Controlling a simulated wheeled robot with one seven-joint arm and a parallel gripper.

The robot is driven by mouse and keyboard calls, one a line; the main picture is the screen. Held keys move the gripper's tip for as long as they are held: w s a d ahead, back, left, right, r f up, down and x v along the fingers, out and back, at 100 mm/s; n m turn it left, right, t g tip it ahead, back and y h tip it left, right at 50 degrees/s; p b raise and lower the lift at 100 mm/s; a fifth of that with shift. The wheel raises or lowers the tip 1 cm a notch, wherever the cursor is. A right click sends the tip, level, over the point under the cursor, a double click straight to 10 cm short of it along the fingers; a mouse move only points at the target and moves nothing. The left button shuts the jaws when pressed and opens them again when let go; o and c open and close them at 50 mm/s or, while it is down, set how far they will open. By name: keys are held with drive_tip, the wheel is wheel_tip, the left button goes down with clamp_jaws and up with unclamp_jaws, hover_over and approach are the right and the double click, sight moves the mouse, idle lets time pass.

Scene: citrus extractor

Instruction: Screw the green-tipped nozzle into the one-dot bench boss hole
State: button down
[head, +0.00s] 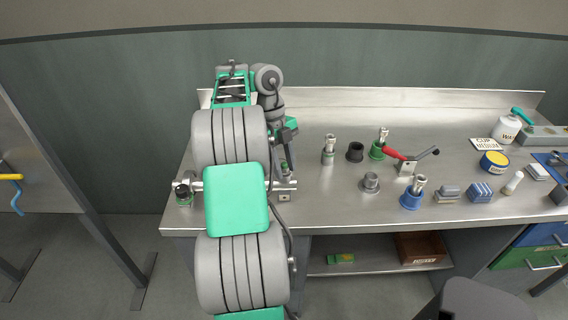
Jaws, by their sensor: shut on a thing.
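My gripper (286,154) is at the left part of the bench, pointing down beside my arm. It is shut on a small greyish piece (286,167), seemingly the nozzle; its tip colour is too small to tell. The piece is just above or at the metal fixture (284,184) at the bench's front left, and I cannot tell whether it touches. A small pale plate (284,197) on the fixture's front carries a mark too small to read as dots. My arm hides much of the fixture.
Silver pieces stand in a grey holder (329,158), a green holder (377,152) and a blue holder (411,201).

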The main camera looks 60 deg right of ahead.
drive_tip(key=shift+c, duration=1.6)
unclamp_jaws()
